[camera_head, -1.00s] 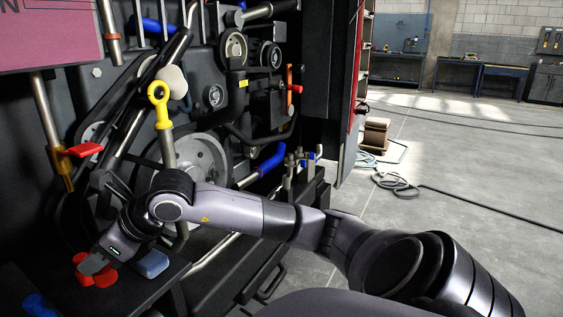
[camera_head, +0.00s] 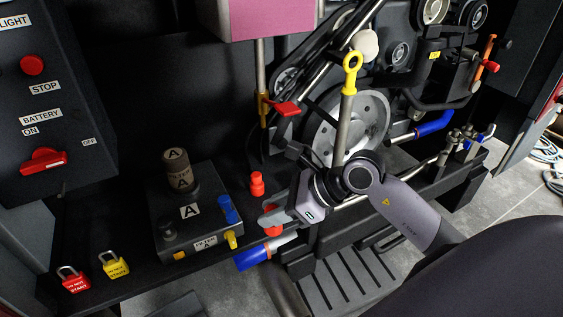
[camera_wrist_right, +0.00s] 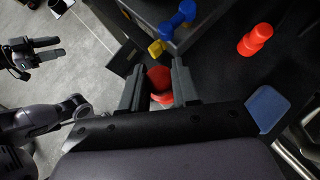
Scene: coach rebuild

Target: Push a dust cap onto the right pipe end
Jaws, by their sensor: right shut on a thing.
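My right gripper (camera_head: 272,219) is shut on a red dust cap (camera_head: 273,231) near the front edge of the black ledge. The right wrist view shows this cap (camera_wrist_right: 160,78) between the two fingers. A second red cap (camera_head: 257,184) stands upright on the ledge just behind, and it also shows in the right wrist view (camera_wrist_right: 255,40).
Left of the gripper stands a filter box (camera_head: 190,212) with blue and yellow fittings. A red padlock (camera_head: 74,280) and a yellow padlock (camera_head: 115,265) lie farther left. A yellow-ringed dipstick (camera_head: 351,75) rises behind my right wrist. A blue pad (camera_wrist_right: 268,108) lies close by.

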